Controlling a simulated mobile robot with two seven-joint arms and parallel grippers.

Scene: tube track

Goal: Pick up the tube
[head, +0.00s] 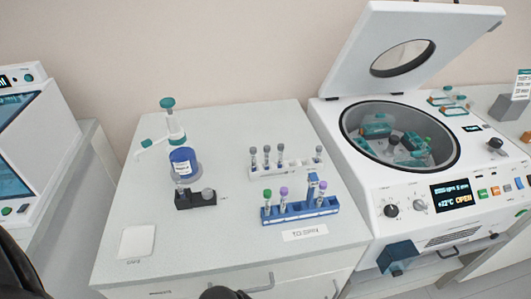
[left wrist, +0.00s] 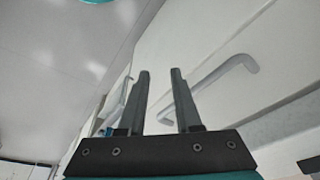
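A blue rack (head: 300,213) stands near the front right of the counter, behind a label reading "TO SPIN". It holds upright tubes: a green-capped tube (head: 267,199) at its left end, a purple-capped tube (head: 283,198) beside it, and another purple-capped tube (head: 322,193) toward the right. A pale rack (head: 285,170) behind it holds several grey-capped tubes. My left gripper (left wrist: 160,74) shows in the left wrist view with its fingers apart and nothing between them, in front of drawer fronts. No tube shows in that view. I cannot make out my right gripper.
A centrifuge (head: 352,185) with its lid raised stands at the right, its display reading "OPEN". A blue-filled bottle (head: 184,162) stands behind a small black device (head: 195,199). A white pad (head: 137,241) lies front left. The counter's front middle (head: 215,245) is clear. Drawer handles stick out below.

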